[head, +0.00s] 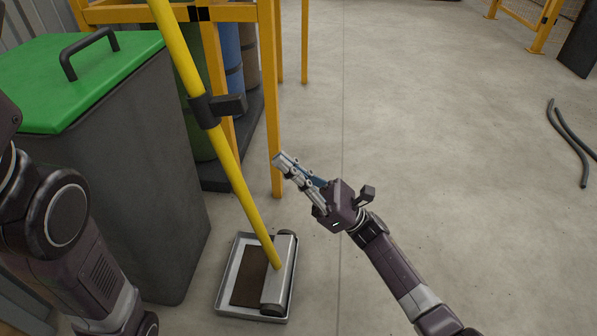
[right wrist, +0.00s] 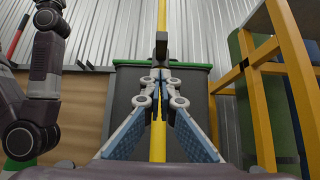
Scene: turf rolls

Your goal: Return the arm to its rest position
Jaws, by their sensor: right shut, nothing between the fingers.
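My right gripper (head: 281,160) is in the middle of the head view, its arm coming in from the lower right. Its fingers are together with nothing between them; they also show in the right wrist view (right wrist: 160,78). It is to the right of a yellow pole (head: 232,165) with a black clamp (head: 207,110), apart from it in the head view. The pole's foot stands at a metal roller in a shallow tray (head: 225,298) on the floor. My left arm shows at the left edge of the head view, but its gripper is out of view.
A dark grey bin with a green lid (head: 80,75) stands at the left. Black hoses (head: 570,142) lie on the floor at the right. The concrete floor between is open.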

